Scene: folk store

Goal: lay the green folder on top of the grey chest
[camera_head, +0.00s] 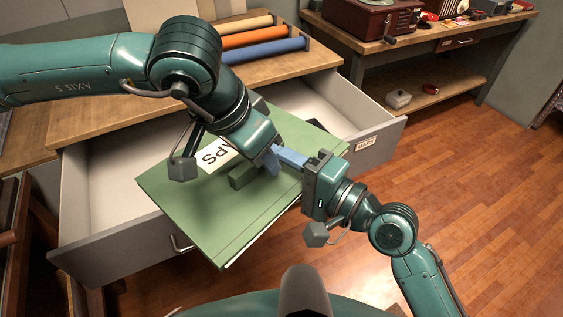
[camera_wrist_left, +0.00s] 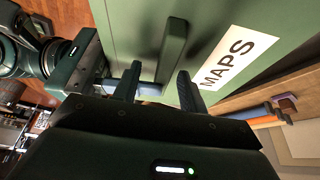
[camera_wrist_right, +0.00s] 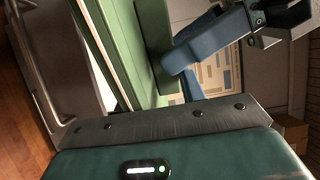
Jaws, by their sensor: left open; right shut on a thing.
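The green folder (camera_head: 200,220) lies tilted across the open drawer, its near corner sticking out past the drawer front. It has a white MAPS label (camera_wrist_left: 235,60) and a raised green handle (camera_wrist_left: 173,45). My left gripper (camera_head: 268,160) is over the folder, open, with its fingers (camera_wrist_left: 158,85) either side of the handle. My right gripper (camera_head: 285,158) comes from the right and is shut at the handle's end; the grip itself is partly hidden. The chest has a grey open drawer (camera_head: 110,245) and a wooden top (camera_head: 245,70).
Three rolls, tan, orange and blue (camera_head: 263,52), lie at the back of the wooden top. A label is on the drawer front (camera_head: 366,143). A workbench (camera_head: 410,45) with a red record player (camera_head: 368,18) stands back right. Wooden floor (camera_head: 470,180) is open at right.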

